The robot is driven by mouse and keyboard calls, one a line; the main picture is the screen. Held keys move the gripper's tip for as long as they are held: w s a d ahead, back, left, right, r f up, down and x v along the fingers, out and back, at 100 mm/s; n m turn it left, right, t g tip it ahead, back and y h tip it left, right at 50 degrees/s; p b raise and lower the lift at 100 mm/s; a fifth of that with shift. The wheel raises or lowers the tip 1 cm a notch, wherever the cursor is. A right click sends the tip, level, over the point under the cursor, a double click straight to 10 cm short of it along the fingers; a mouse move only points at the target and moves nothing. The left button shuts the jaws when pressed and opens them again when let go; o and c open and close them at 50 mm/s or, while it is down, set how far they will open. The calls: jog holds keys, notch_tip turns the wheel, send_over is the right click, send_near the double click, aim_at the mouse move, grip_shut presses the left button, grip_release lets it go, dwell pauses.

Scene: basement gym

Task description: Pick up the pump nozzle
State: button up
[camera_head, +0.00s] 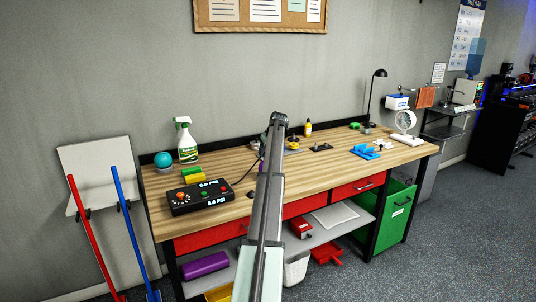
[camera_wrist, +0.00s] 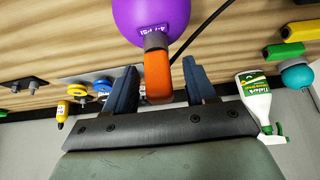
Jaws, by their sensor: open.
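The pump nozzle appears to be the orange handle (camera_wrist: 158,75) with a grey collar (camera_wrist: 155,41) in the wrist view. Its collar end meets a purple ball (camera_wrist: 150,14) labelled 4.7 PSI; I cannot tell whether it is inserted or only overlaps it in view. My gripper (camera_wrist: 159,66) is open, with one dark blue finger on each side of the orange handle. A gap shows on the right; the left finger is very close, and contact is unclear. In the head view my arm hides the nozzle, ball and fingers.
On the wooden workbench (camera_head: 320,168) stand a black pump unit (camera_head: 200,197) with a cable, a spray bottle (camera_head: 183,140), a teal ball (camera_head: 163,159) and a yellow bottle (camera_head: 308,129). A blue part (camera_head: 366,152) and a white fan (camera_head: 404,122) are on the right. The front right is clear.

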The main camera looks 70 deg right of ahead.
jog(key=shift+f, duration=0.15)
grip_shut()
dwell(0.4)
notch_tip(320, 180, up, 14)
jog(key=shift+r, duration=0.25)
dwell(1.3)
jog(key=shift+w, duration=0.15)
